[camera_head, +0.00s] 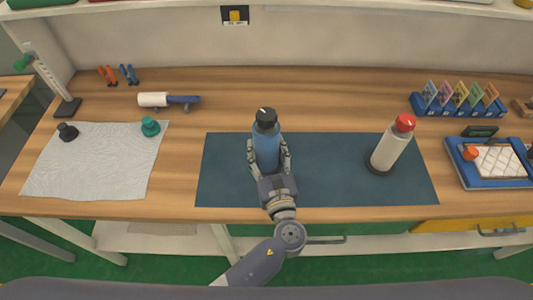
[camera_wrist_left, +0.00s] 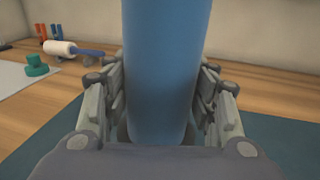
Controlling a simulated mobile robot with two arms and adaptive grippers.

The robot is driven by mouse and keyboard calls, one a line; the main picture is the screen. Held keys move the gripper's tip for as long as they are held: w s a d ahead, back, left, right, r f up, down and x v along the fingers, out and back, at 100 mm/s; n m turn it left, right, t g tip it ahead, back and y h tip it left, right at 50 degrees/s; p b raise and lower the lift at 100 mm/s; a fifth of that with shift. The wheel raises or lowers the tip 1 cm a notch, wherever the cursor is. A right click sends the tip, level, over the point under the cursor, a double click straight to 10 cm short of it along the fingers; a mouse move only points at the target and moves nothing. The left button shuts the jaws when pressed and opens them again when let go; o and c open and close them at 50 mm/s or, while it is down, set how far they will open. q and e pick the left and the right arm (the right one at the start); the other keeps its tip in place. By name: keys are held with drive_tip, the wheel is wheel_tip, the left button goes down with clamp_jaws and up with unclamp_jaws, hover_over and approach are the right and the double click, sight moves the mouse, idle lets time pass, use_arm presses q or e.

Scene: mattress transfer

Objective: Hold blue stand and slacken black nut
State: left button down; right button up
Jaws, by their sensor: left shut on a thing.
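The blue stand (camera_head: 267,146) stands upright on the dark blue mat (camera_head: 330,185) and looks like a bottle. The black nut (camera_head: 266,117) sits on its top. My left gripper (camera_head: 269,158) is shut around the stand's body, with fingers on both sides. In the left wrist view the blue stand (camera_wrist_left: 163,70) fills the middle between the fingers (camera_wrist_left: 162,100); its top is out of frame. My right gripper shows in neither view.
A white bottle with a red cap (camera_head: 390,146) stands on the mat's right. A white cloth (camera_head: 95,165) at left holds a black cap (camera_head: 67,131) and a green cap (camera_head: 150,126). A blue tray (camera_head: 460,175) lies far right. The mat between the bottles is clear.

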sight(267, 158)
use_arm(q)
drive_tip(key=shift+w+r, duration=0.2)
drive_tip(key=shift+w, duration=0.1)
drive_tip(key=shift+f, duration=0.15)
drive_tip(key=shift+f+b, duration=0.35)
drive_tip(key=shift+b, duration=0.1)
drive_tip(key=shift+f+b, duration=1.5)
drive_tip(key=shift+f, duration=0.45)
drive_tip(key=shift+r, duration=0.1)
